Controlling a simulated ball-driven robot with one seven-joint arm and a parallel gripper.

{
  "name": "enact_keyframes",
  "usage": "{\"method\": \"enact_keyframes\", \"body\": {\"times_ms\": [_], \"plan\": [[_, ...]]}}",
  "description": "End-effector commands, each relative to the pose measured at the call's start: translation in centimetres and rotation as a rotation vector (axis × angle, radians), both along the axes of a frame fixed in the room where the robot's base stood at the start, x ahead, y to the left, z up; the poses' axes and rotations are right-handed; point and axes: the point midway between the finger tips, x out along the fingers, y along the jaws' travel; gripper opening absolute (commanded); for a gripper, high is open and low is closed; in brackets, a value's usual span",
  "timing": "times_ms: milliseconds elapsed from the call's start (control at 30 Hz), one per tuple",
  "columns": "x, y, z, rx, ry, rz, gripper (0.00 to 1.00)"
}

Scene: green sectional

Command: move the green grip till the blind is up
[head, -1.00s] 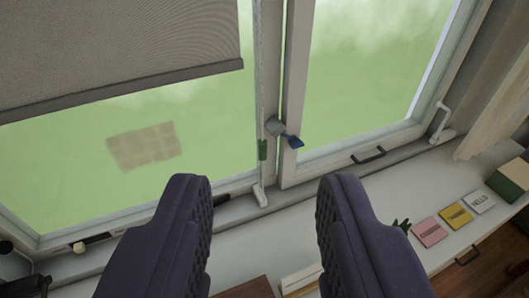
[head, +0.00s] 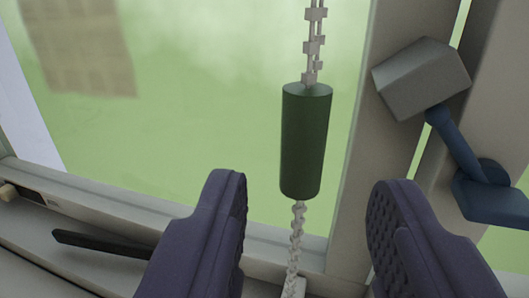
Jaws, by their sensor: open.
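The green grip (head: 306,142) is a dark green upright cylinder on a pale beaded chain (head: 314,40). The chain runs up out of view above it and down below it (head: 296,235). My gripper (head: 309,195) is open, with one dark purple finger on each side of the chain in the picture. The grip appears between and a little above the fingertips, nearer the left one. I see no contact. The blind itself is out of view.
A grey block (head: 422,78) and a blue handle (head: 480,185) sit on the window frame to the right, close to the right finger. A black bar (head: 100,244) lies along the sill at left. Green-tinted glass (head: 200,120) is behind.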

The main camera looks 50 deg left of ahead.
Motion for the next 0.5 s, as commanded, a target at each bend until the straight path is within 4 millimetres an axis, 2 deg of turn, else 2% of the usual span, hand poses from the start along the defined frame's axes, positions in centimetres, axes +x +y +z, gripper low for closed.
{"method": "enact_keyframes", "body": {"times_ms": [300,500], "plan": [[3.8,3.8,-0.2,-0.001,-0.001,-0.002,0.45],[4.6,4.6,0.0,-0.003,-0.001,-0.004,0.45]]}}
